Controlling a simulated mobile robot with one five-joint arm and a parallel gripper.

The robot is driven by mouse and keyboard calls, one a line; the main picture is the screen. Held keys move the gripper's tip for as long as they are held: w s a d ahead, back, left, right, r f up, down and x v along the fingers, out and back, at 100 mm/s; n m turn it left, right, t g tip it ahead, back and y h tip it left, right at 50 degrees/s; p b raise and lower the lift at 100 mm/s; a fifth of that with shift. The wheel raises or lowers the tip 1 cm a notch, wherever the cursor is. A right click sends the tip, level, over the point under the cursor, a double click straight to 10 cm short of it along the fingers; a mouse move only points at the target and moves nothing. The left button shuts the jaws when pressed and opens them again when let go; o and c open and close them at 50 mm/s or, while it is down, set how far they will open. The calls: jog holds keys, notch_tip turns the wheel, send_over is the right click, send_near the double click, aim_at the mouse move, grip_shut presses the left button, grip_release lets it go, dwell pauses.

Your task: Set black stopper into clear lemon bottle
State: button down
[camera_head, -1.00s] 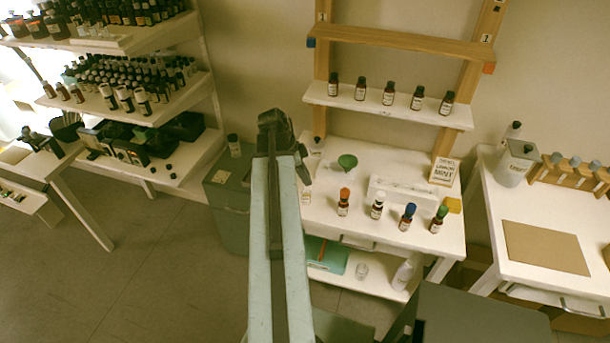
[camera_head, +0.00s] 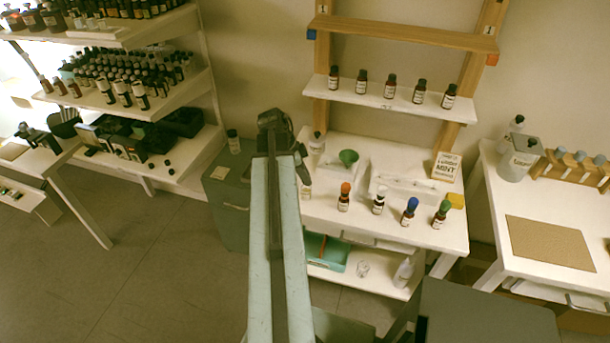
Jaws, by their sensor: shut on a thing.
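My gripper (camera_head: 304,173) hangs at the far end of my arm, over the left end of the white workbench (camera_head: 335,223). It is shut on a small dark thing that I take to be the black stopper. The stopper blends with the dark jaws and is mostly hidden. A pale bottle with a label (camera_head: 305,192) stands just below the gripper, partly covered by my arm. It may be the clear lemon bottle; its label is too small to read. I cannot tell whether the stopper touches its mouth.
Bottles with orange (camera_head: 345,189), white (camera_head: 380,191), blue (camera_head: 412,204) and green (camera_head: 444,208) tops line the bench front. A green funnel (camera_head: 348,157) and a dark-capped bottle (camera_head: 317,143) stand behind. A shelf (camera_head: 385,101) with several brown bottles is above the bench.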

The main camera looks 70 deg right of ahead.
jog(key=shift+f, duration=0.2)
jog(key=c, duration=1.1)
grip_release()
jog(key=shift+r, duration=0.1)
jog(key=p+v, duration=0.7)
jog(key=shift+w+r, duration=0.15)
jog(key=shift+r, duration=0.2)
